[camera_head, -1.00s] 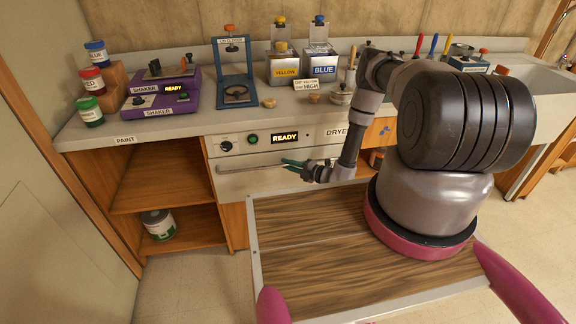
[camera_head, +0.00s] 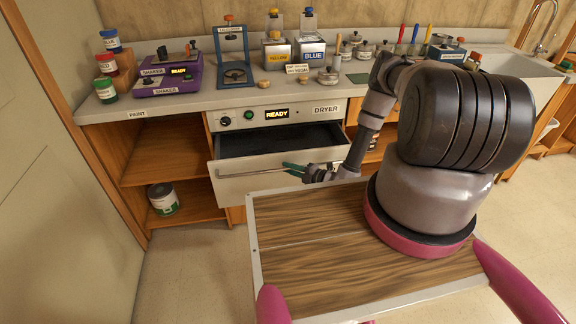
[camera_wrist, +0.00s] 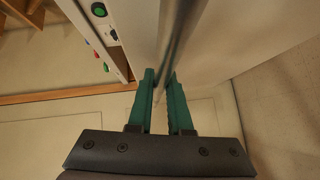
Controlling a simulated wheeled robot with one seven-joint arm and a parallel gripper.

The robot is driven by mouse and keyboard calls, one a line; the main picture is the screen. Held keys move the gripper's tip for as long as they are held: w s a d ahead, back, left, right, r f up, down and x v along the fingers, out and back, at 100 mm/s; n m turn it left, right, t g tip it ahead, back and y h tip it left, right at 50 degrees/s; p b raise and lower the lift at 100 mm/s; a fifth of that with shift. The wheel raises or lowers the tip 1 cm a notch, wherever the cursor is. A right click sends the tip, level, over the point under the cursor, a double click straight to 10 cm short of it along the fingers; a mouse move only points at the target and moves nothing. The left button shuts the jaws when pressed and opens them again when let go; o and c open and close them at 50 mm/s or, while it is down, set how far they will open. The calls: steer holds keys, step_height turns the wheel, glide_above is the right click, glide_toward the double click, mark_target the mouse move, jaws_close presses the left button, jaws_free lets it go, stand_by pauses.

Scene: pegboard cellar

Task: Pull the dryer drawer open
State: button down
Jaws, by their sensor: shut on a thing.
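The dryer drawer (camera_head: 238,182) stands out from the dryer panel (camera_head: 240,119), and its dark inside (camera_head: 275,141) shows from above. A metal bar handle (camera_head: 252,173) runs across the drawer's pale front. My gripper (camera_head: 288,168) is shut on this handle, right of its middle. In the wrist view my green fingers (camera_wrist: 163,95) lie on either side of the bar handle (camera_wrist: 176,40). The dryer's display reads READY, next to a green button (camera_head: 249,115) and a dark knob (camera_head: 225,121).
Open wooden shelves (camera_head: 165,155) are left of the dryer, with a paint can (camera_head: 163,199) on the bottom. The counter above bears a purple shaker (camera_head: 170,75), a blue press (camera_head: 233,60), and yellow and blue cans. My wood-topped base is close in front of the drawer.

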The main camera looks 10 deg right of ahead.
steer(key=shift+s, duration=0.8)
steer(key=shift+d, duration=0.1)
steer(key=c, duration=0.8)
jaws_free()
steer(key=shift+c, duration=0.2)
steer(key=v, duration=1)
steer(key=shift+s+d, duration=0.2)
steer(key=shift+d, duration=0.05)
